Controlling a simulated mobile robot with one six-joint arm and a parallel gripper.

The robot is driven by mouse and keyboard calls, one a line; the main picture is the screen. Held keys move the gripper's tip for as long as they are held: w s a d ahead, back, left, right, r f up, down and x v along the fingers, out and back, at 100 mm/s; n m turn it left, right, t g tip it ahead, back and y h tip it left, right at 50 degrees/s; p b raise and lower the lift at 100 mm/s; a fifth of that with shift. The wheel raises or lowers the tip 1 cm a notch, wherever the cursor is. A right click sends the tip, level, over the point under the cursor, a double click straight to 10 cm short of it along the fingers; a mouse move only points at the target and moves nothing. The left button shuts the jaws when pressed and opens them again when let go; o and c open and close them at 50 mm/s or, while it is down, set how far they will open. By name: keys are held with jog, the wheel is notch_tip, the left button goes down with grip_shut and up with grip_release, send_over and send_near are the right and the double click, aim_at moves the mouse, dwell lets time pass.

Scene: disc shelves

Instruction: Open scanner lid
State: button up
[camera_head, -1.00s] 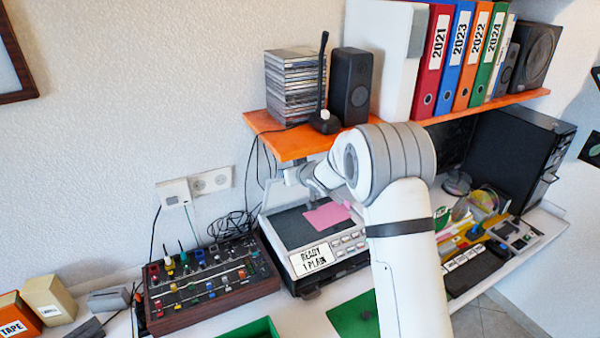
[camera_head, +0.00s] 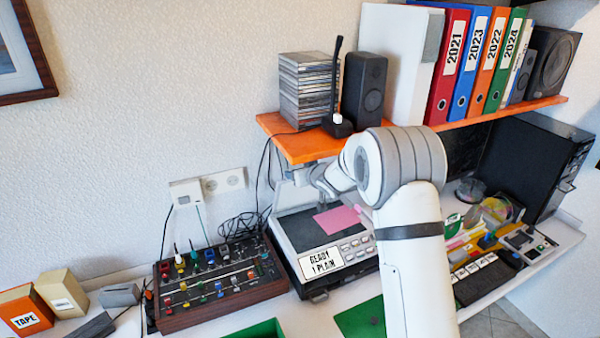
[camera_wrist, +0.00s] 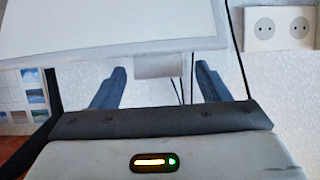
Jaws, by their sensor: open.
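The scanner (camera_head: 357,257) stands on the white desk below the orange shelf. Its dark top face shows with a pink sheet (camera_head: 337,219) on it, and its front label reads "READY 1 PLAIN". In the wrist view a broad white panel, seemingly the scanner lid (camera_wrist: 120,25), fills the upper part, with a small grey tab (camera_wrist: 158,65) below its edge. My gripper (camera_wrist: 160,82) is open, one dark finger on each side of the tab. I cannot tell whether they touch it. In the head view my arm hides the gripper's fingers and part of the scanner.
The orange shelf (camera_head: 292,146) overhangs close above my wrist, carrying a CD stack, a speaker (camera_head: 363,88) and binders. A mixer panel (camera_head: 218,284) stands left of the scanner. Cables hang behind. A green tray (camera_head: 262,329) lies in front.

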jog(key=shift+s, duration=0.15)
jog(key=b+v, duration=0.1)
jog(key=v, duration=0.6)
jog(key=shift+s+r+b, duration=0.15)
jog(key=shift+s+b, duration=0.1)
jog(key=shift+b, duration=0.1)
jog(key=shift+d, duration=0.15)
